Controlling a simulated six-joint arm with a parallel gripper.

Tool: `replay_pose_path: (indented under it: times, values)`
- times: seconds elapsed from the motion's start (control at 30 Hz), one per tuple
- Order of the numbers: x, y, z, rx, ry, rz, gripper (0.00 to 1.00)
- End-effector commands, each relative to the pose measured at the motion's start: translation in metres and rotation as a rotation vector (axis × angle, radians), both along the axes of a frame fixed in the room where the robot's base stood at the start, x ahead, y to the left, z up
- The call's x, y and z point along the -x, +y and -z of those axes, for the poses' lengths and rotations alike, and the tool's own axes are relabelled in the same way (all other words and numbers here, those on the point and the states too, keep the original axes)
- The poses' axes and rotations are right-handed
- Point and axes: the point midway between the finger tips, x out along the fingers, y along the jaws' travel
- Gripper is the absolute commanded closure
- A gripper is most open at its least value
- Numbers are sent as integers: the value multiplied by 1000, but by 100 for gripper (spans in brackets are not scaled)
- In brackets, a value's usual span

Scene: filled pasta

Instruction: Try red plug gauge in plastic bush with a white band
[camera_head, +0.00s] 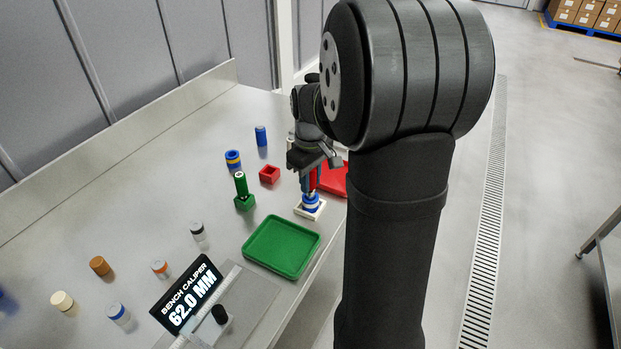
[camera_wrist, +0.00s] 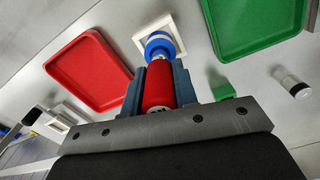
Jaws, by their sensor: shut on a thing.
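My gripper (camera_wrist: 160,85) is shut on the red plug gauge (camera_wrist: 157,84), which lies between its two fingers. In the head view my gripper (camera_head: 311,178) holds the red gauge (camera_head: 313,181) directly above a blue bush with a white band (camera_head: 311,203). The bush sits in a square white holder (camera_head: 300,211). In the wrist view the blue bush (camera_wrist: 160,42) is at the far end of the gauge, in the white holder (camera_wrist: 142,42). The gauge's lower end meets or overlaps the bush in view; I cannot tell how far it is inside.
A green tray (camera_head: 282,247) lies in front, a red tray (camera_head: 336,182) to the right. A green gauge (camera_head: 240,184) stands in a green block; a red block (camera_head: 269,175) is nearby. Several bushes stand left, including a blue-yellow one (camera_head: 233,159). The bench caliper (camera_head: 190,297) reads 62.0 MM.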

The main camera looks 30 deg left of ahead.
Motion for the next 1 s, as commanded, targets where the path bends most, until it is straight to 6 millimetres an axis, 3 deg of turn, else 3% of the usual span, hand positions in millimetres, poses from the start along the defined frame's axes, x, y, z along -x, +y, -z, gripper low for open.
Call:
replay_pose_path:
  times: [1.0]
  values:
    - [0,0,-47,0,0,0,100]
